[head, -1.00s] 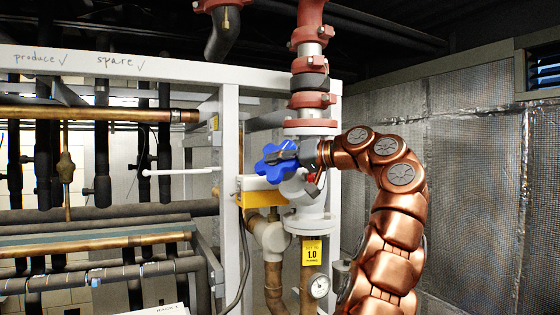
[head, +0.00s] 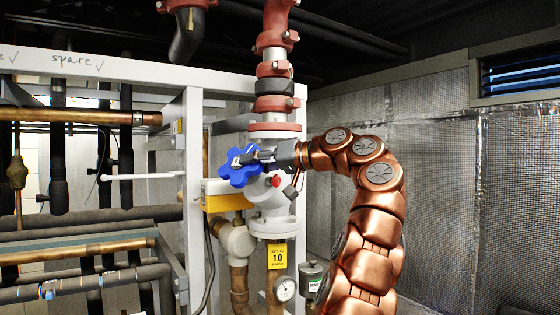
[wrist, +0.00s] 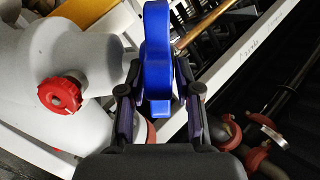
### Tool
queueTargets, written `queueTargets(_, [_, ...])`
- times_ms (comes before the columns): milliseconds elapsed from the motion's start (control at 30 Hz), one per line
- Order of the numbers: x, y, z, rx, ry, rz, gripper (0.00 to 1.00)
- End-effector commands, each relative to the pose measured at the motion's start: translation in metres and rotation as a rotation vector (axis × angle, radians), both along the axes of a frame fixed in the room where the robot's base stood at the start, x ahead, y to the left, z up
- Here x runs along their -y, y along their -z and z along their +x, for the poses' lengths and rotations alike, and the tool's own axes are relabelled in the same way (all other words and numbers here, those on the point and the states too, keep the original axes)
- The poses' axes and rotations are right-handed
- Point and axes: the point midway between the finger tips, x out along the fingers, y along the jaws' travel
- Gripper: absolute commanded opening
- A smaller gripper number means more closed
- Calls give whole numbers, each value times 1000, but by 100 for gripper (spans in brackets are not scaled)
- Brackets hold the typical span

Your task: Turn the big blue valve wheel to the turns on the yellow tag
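The big blue valve wheel (head: 238,172) is on the white valve body (head: 262,197) in the middle of the head view. The wheel (wrist: 157,60) also shows edge-on in the wrist view. My gripper (head: 250,158) is at the wheel's right side. In the wrist view my gripper (wrist: 158,95) has its two fingers on either side of the wheel's rim, close against it.
A small red cap (wrist: 60,92) sticks out of the white body beside my gripper. A round gauge (head: 286,288) is below the tag. A white frame post (head: 193,200) and a yellow-and-white box (head: 225,195) stand close left. Free room lies toward the silver wall (head: 450,190).

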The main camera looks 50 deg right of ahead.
Motion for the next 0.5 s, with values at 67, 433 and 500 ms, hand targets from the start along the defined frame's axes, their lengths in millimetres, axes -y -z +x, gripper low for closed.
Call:
queueTargets(67, [4,-1,-10,-1,4,0,33])
queueTargets(433, [13,-6,-44,0,4,-1,33])
queueTargets(500, [14,-7,-49,0,4,-1,33])
